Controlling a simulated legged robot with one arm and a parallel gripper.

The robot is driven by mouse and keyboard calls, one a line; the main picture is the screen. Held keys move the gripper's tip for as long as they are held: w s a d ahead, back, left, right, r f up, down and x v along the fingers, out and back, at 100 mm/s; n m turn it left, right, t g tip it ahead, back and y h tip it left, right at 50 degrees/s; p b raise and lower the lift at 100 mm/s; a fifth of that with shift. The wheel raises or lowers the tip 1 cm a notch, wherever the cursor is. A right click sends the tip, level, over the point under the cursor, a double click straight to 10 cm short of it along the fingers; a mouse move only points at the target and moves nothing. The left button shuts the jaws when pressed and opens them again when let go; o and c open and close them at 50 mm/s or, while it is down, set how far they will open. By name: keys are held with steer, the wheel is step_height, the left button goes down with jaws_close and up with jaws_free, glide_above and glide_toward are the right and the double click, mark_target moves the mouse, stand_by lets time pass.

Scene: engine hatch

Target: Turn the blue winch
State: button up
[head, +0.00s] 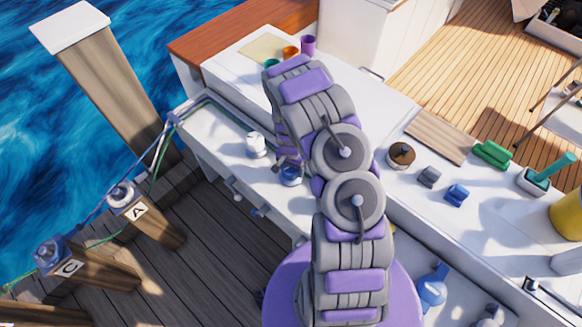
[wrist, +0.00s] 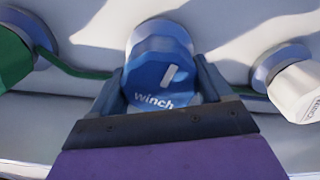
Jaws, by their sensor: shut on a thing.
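The blue winch (wrist: 158,62) is a rounded knob with the word "winch" and a white mark on it, mounted on a white surface. In the wrist view my gripper (wrist: 160,95) has a finger on each side of it and is shut on it. In the head view the blue winch (head: 291,175) shows small below my gripper (head: 287,165), partly hidden by my arm. A white winch (wrist: 300,88) stands to its right in the wrist view, and it also shows in the head view (head: 255,144).
A green knob (wrist: 12,55) with a green line stands left in the wrist view. Posts marked A (head: 136,210) and C (head: 68,268) stand on the dock at left. Cups (head: 308,44), a brown round item (head: 401,155) and small blocks (head: 457,194) sit on the white deck.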

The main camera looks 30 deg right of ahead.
steer(key=shift+w, duration=0.1)
steer(key=o, duration=1)
steer(key=shift+r, duration=0.1)
step_height(320, 180, up, 17)
steer(key=p, duration=0.3)
steer(key=shift+r, duration=0.1)
